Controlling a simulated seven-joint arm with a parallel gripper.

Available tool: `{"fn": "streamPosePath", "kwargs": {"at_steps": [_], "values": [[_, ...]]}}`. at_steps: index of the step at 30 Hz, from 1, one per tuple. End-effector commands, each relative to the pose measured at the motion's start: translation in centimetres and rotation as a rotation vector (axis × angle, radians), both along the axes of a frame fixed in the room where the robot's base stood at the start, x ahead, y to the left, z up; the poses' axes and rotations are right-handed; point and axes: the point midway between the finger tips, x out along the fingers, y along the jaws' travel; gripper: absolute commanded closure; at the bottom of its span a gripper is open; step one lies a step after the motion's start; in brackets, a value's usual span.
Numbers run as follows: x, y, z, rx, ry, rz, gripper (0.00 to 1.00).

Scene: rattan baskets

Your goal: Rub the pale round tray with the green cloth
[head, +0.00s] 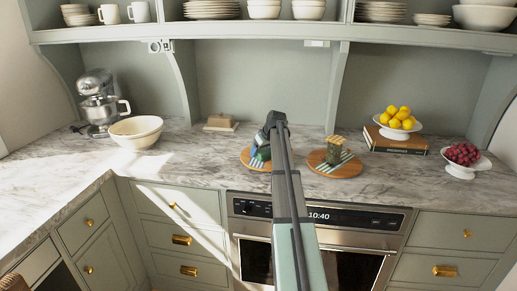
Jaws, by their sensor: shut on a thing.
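My gripper (263,140) hangs over the left round wooden tray, seen from behind, with its fingers mostly hidden by my own arm. It is shut on the green cloth (260,153), a dark green bundle on or just above that tray; I cannot tell if it touches the wood. The left round tray (247,161), the paler of two, lies flat on the marble counter, its right part hidden by my arm. A darker round wooden tray (350,170) lies to the right, bearing a dark greenish object (333,154) and a striped cloth (328,167).
A cream bowl (136,132) and a stand mixer (99,101) stand left, a butter dish (220,123) behind. Lemons (397,117) sit in a white dish on books (395,142); a bowl of red fruit (463,155) stands far right. The front-left counter is clear.

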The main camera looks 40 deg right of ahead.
Motion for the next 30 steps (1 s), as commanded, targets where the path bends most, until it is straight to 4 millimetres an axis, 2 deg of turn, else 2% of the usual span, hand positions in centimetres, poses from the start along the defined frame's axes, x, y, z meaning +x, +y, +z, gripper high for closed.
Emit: {"fn": "streamPosePath", "kwargs": {"at_steps": [3, 16, 30], "values": [[-1.3, 0.3, -0.1, 0.000, 0.001, -0.001, 0.57], [-4.6, 0.9, -0.1, 0.000, 0.002, -0.001, 0.57], [-0.3, 0.0, 0.0, 0.000, 0.001, 0.000, 0.57]]}}
